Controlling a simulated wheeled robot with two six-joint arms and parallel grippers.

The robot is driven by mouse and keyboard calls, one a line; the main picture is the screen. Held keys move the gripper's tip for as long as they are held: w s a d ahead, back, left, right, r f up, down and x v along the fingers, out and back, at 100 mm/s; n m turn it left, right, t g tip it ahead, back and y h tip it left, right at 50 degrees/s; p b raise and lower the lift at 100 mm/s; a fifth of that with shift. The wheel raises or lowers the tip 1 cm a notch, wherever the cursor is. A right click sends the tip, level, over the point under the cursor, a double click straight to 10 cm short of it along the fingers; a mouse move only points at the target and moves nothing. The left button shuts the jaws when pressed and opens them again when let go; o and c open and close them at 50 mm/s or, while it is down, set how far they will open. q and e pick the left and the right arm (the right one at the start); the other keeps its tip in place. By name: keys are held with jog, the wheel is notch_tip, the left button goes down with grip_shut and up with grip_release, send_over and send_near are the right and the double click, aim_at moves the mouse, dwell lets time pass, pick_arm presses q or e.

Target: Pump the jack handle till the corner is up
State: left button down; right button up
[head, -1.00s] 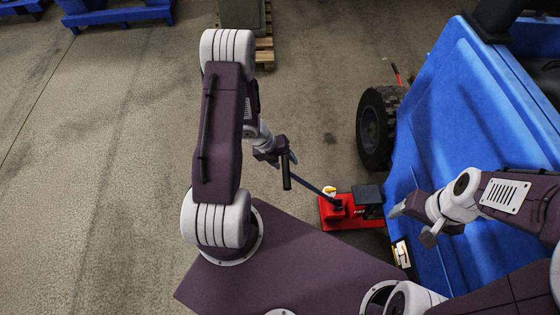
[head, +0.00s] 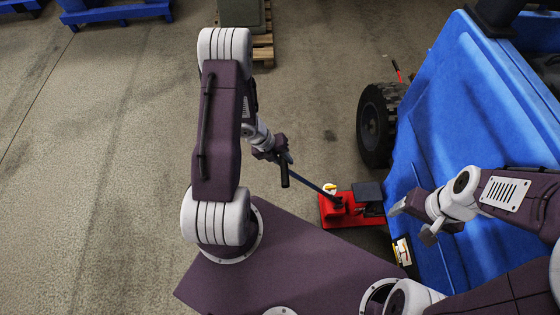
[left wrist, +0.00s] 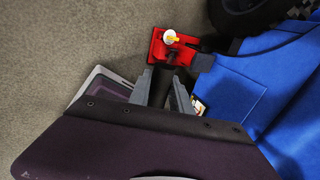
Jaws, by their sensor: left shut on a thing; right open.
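The red jack (head: 345,209) sits on the floor beside the blue vehicle (head: 465,125), with a dark saddle pad (head: 368,190) at its right. Its long dark handle (head: 308,184) slopes up and left to my left gripper (head: 285,160). In the left wrist view, the grey fingers of my left gripper (left wrist: 164,90) are shut on the dark handle, and the red jack (left wrist: 172,46) lies beyond them. A white and yellow part (head: 330,188) shows on the jack. My right gripper (head: 410,215) is open and empty beside the blue body, right of the jack.
A black wheel (head: 378,125) stands under the vehicle, beyond the jack. A small white and yellow label (head: 401,252) shows low by the blue body. A wooden pallet (head: 263,50) and blue pallets (head: 118,12) are far back. The concrete floor at left is clear.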

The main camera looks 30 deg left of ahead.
pick_arm(q)
jog(key=s+a+f+t+h+b, duration=0.1)
jog(key=s+a+f+h+b, duration=0.1)
jog(key=s+a+f+b, duration=0.2)
jog(key=a+f, duration=0.3)
jog(key=shift+s+f+t, duration=0.25)
jog(key=shift+f+t, duration=0.05)
pick_arm(e)
notch_tip(320, 180, down, 5)
jog(key=shift+r, duration=0.1)
pick_arm(q)
jog(key=w+d+r+p, duration=0.1)
jog(key=d+r+p, duration=0.1)
jog(key=w+d+r+g+y+p, duration=0.1)
jog(key=d+r+p, duration=0.1)
jog(key=r, duration=0.1)
jog(key=w+d+r+y+p, duration=0.1)
jog(key=w+d+r+p, duration=0.1)
jog(key=shift+w+d+r+g, duration=0.1)
jog(key=shift+d+r+g, duration=0.2)
jog(key=shift+d, duration=0.1)
jog(key=shift+f, duration=0.15)
pick_arm(e)
notch_tip(320, 180, up, 6)
jog(key=shift+f, duration=0.1)
